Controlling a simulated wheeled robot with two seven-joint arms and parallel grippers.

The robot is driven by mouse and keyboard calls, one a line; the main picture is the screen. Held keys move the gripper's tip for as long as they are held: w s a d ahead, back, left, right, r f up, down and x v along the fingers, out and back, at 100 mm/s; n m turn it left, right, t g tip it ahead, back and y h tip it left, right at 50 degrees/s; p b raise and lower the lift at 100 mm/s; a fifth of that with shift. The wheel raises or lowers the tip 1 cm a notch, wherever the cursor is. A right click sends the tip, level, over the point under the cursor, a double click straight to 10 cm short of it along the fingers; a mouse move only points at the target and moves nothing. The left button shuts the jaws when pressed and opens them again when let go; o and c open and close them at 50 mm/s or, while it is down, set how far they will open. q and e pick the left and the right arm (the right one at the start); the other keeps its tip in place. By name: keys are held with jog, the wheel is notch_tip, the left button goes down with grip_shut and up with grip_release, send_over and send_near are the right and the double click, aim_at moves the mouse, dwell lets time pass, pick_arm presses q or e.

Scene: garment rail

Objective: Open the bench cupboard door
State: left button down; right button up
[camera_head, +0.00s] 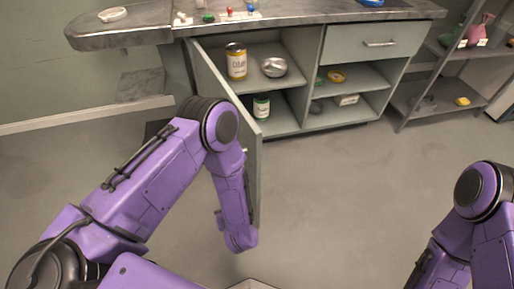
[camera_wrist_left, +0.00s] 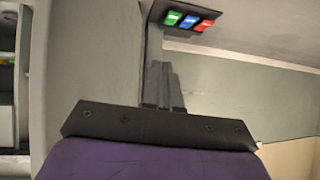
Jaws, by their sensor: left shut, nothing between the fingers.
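The bench cupboard door (camera_head: 253,165) stands swung wide open, out from the left end of the bench toward me. Shelves (camera_head: 285,110) show behind it. My left arm crosses in front of the door in the head view, and its gripper is hidden there. In the left wrist view, my left gripper (camera_wrist_left: 163,85) has its fingers together and empty, beside a grey-green panel (camera_wrist_left: 95,70) that looks like the door. I cannot tell whether they touch it. My right arm shows at the right edge of the head view, but its gripper is out of frame.
A yellow-labelled can (camera_head: 236,62), a metal bowl (camera_head: 274,67) and a green-labelled jar (camera_head: 261,107) stand on the shelves. A closed drawer (camera_head: 375,42) is at the right. A metal rack (camera_head: 425,95) stands further right. The floor (camera_head: 340,200) in front is clear.

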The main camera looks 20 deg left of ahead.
pick_arm(q)
jog(key=w+d+r+n+g+y+p, duration=0.4)
jog(key=d+r+n+g+p, duration=0.15)
jog(key=d+r, duration=0.85)
pick_arm(e)
notch_tip(320, 180, up, 8)
pick_arm(q)
jog(key=w+d+r+m+g+h+b, duration=0.35)
jog(key=w+d+r+b, duration=0.2)
jog(key=w+r, duration=0.55)
jog(key=s+a+f+n+p, duration=0.1)
jog(key=s+a+f, duration=0.3)
jog(key=a+f, duration=0.2)
jog(key=shift+s+a+f, duration=0.25)
jog(key=shift+s+a, duration=0.05)
jog(key=shift+a, duration=0.95)
pick_arm(e)
jog(key=shift+s+d+f, duration=0.1)
jog(key=shift+s+f, duration=0.05)
jog(key=shift+f, duration=1.05)
jog(key=shift+s+d+f, duration=0.1)
jog(key=shift+f, duration=1.1)
pick_arm(q)
jog(key=shift+t+h, duration=0.25)
jog(key=shift+t, duration=0.05)
